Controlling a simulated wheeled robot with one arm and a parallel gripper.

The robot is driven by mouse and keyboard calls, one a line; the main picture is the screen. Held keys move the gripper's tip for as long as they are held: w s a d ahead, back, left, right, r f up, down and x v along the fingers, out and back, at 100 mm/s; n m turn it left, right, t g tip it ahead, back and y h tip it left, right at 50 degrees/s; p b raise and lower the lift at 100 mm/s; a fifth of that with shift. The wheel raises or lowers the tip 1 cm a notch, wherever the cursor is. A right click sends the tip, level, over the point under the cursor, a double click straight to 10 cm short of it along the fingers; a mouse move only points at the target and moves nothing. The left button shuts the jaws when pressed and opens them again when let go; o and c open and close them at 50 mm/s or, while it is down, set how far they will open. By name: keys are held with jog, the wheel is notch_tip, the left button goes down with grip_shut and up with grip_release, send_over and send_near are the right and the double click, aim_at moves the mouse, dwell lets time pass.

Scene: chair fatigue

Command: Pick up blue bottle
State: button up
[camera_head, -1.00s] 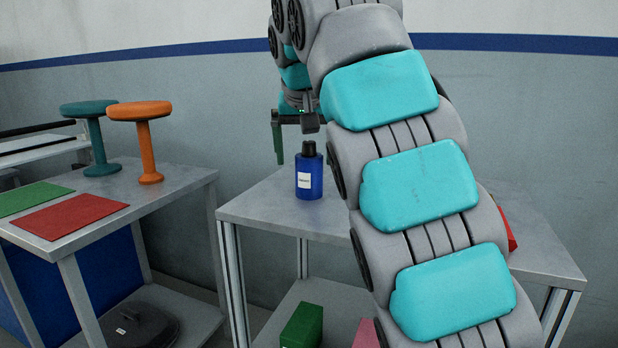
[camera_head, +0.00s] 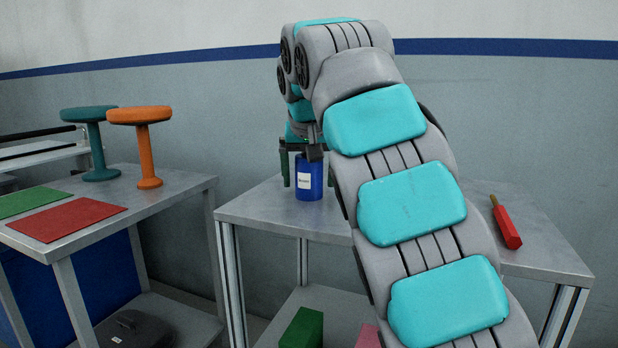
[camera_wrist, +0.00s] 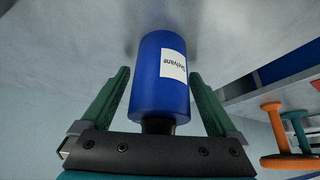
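The blue bottle (camera_head: 309,178) stands upright on the grey metal table (camera_head: 275,213) in the head view, its white label facing out and its dark cap hidden by my gripper. My gripper (camera_head: 308,178) has come down over the bottle from above. In the wrist view the bottle (camera_wrist: 160,77) lies between the two green fingers of my gripper (camera_wrist: 160,85). A gap shows between each finger and the bottle, so the gripper is open around it.
A red tool (camera_head: 506,224) lies on the table's right side. Teal (camera_head: 97,140) and orange (camera_head: 146,150) stools stand on the left table with a red mat (camera_head: 68,219) and a green mat (camera_head: 30,200). A green box (camera_head: 302,328) is on the lower shelf.

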grip_shut()
dwell(0.6)
